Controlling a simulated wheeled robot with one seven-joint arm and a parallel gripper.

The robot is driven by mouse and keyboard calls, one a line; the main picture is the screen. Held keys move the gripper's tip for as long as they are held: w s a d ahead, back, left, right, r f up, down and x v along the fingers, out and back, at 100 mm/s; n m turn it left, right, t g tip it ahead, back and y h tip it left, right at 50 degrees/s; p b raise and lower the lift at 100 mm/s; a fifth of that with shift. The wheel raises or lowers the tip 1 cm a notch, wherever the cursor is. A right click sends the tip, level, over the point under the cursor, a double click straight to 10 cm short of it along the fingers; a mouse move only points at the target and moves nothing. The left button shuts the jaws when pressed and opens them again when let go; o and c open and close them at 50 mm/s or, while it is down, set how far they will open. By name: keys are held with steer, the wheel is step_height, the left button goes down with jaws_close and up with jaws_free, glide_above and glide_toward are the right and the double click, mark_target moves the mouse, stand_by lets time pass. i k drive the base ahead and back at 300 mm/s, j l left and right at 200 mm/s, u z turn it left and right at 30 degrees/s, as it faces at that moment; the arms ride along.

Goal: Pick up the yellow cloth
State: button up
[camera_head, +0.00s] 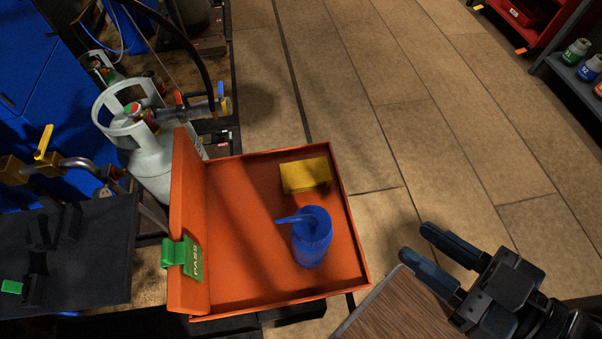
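A yellow cloth (306,175), folded into a block-like shape, lies in the far right part of an orange tray (240,285). A blue bottle (312,240) with a spout pointing left stands in the tray, nearer to me than the cloth. My gripper (413,243) is at the lower right, outside the tray and to the right of the bottle. Its two dark fingers are apart, pointing up and left, with nothing between them.
The tray's raised left wall (187,225) carries a green "PASS" tag (184,257). A grey gas cylinder (150,150) with hoses stands behind it. A wooden surface (395,310) lies below my gripper. A black panel (75,250) is at left. Open floor lies beyond the tray.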

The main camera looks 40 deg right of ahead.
mark_target(311, 174)
steer(key=u, duration=1.45)
steer(key=z, duration=1.5)
steer(key=k+j+u, duration=0.15)
steer(key=k+j, duration=0.6)
steer(key=k, duration=0.2)
